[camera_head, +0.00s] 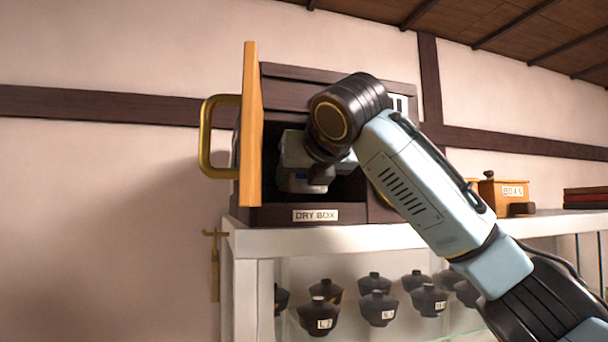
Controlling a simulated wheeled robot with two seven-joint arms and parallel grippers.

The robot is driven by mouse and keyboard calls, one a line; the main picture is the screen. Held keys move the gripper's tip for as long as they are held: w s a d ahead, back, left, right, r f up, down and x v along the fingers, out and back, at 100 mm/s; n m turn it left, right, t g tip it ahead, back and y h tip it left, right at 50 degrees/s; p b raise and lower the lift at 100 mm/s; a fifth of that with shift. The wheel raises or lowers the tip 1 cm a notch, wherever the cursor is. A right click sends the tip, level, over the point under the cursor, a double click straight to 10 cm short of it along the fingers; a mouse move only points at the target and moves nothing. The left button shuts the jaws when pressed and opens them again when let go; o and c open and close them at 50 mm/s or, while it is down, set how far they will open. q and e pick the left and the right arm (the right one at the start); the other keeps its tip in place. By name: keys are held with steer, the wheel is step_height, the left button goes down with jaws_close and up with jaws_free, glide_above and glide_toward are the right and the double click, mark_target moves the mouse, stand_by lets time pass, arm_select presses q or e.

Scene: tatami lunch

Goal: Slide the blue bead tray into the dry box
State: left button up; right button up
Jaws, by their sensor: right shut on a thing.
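The dry box (351,213) is a dark wooden cabinet with a "DRY BOX" label, on top of a white shelf unit. Its orange wooden door (250,130) stands open at the left, with a brass handle (205,138). My right arm comes in from the lower right and bends at the box. My right gripper (302,178) is inside the dark opening, its fingers mostly hidden. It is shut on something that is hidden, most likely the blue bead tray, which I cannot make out. My left gripper is not in view.
The white shelf top (300,238) carries the box. An orange box (502,190) and dark red stacked items (585,197) stand to the right. Several dark lidded bowls (377,306) stand on the shelf below. A brass hook (214,265) hangs at the left.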

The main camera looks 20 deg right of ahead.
steer(key=shift+f, duration=0.85)
steer(key=o, duration=1.1)
steer(key=shift+s+r+b, duration=0.15)
steer(key=shift+s+b, duration=0.2)
steer(key=shift+b, duration=0.1)
steer(key=b+v, duration=0.3)
steer(key=v, duration=0.9)
steer(key=shift+s+r, duration=0.2)
steer(key=shift+s, duration=0.15)
